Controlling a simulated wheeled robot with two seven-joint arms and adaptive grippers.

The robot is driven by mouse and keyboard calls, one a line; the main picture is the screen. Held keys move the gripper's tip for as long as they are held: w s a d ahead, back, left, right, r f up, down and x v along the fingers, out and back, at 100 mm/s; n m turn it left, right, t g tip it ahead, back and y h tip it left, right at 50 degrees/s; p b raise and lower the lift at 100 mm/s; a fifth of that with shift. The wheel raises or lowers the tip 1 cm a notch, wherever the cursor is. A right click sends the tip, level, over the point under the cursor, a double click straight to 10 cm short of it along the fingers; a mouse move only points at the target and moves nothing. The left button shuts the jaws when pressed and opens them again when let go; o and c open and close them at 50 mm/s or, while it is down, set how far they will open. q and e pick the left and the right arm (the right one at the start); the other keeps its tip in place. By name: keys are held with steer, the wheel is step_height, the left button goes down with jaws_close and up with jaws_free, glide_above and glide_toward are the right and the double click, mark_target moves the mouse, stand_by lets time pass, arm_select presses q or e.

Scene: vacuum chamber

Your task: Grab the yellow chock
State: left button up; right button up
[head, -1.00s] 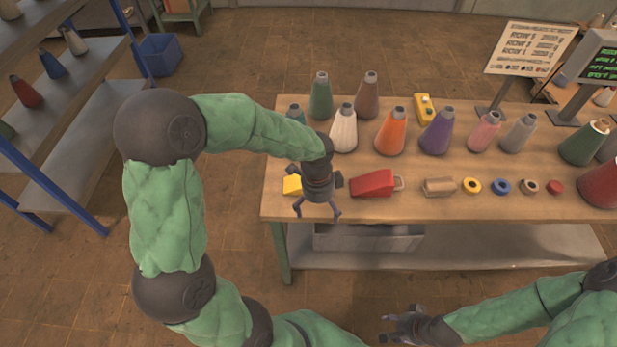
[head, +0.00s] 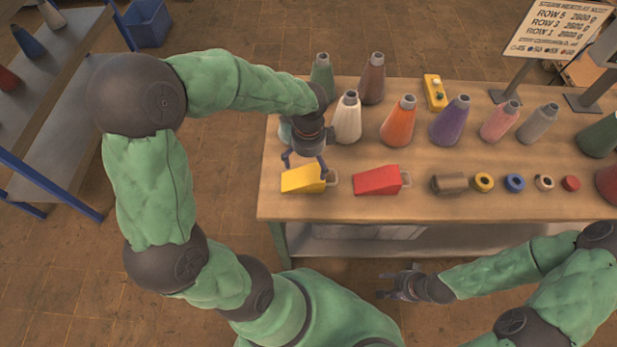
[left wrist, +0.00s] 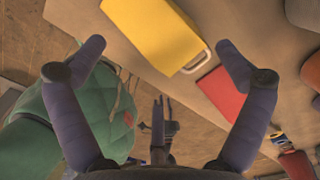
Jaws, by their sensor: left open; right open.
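The yellow chock (head: 303,179) is a wedge with a grey handle at its right end. It lies near the front left of the table (head: 420,206). The gripper also shows in the left wrist view (left wrist: 162,52). My right gripper (head: 384,283) is open and empty, in front of the table.
A red chock (head: 377,180) lies just right of the yellow one. Several cones, such as the white one (head: 348,120) and the orange one (head: 398,124), stand behind. A shelf (head: 75,120) stands at the left.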

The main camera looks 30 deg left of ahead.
mark_target(309, 174)
arm_select(q)
step_height(309, 174, down, 3)
steer(key=shift+w+r+b, duration=0.1)
steer(key=shift+r+b, duration=0.1)
steer(key=shift+b, duration=0.1)
steer(key=shift+f+b, duration=1.35)
steer(key=shift+f, duration=1.25)
steer(key=shift+r, duration=0.1)
steer(key=c, duration=1.4)
